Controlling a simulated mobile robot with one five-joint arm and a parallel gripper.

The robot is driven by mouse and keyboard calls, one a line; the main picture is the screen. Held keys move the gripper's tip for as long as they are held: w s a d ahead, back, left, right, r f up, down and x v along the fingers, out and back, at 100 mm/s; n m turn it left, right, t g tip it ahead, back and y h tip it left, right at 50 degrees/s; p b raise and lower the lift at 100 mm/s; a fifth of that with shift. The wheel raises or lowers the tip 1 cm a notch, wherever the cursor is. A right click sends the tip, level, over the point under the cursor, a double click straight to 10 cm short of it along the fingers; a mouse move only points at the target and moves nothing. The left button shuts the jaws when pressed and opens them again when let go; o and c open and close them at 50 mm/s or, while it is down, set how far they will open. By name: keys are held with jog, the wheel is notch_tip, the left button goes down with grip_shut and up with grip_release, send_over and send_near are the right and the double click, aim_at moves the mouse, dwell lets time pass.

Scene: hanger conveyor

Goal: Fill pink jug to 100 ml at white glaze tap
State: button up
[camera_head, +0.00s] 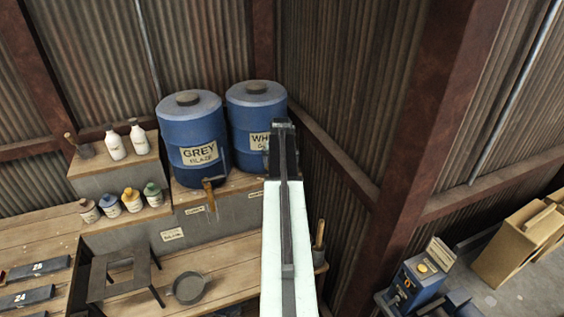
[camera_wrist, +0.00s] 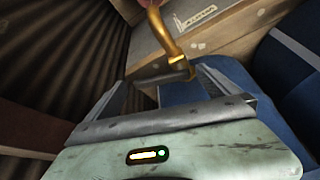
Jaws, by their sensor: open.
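The white glaze barrel (camera_head: 256,100) is blue, with a label partly hidden by my arm. My gripper (camera_head: 283,124) is at its front in the head view, hiding the tap there. In the wrist view a brass tap (camera_wrist: 168,38) with a dark bar-like lever (camera_wrist: 158,82) shows just beyond my gripper (camera_wrist: 165,92). The jaws are open, one on each side of the lever; I cannot tell whether they touch it. A small pinkish patch (camera_wrist: 150,3) shows at the top edge of the wrist view, by the tap's end. No whole pink jug is visible.
The grey glaze barrel (camera_head: 190,125) stands left of the white one, with its own tap (camera_head: 210,192) in front. Several bottles (camera_head: 114,205), a dark stool (camera_head: 120,275) and a pan (camera_head: 189,288) stand on the wooden bench. Corrugated walls and a steel post (camera_head: 425,110) lie to the right.

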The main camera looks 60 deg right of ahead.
jog(key=p+v, duration=0.6)
jog(key=v, duration=0.1)
jog(key=shift+r, duration=0.25)
jog(key=shift+s+a, duration=0.1)
jog(key=shift+a, duration=0.05)
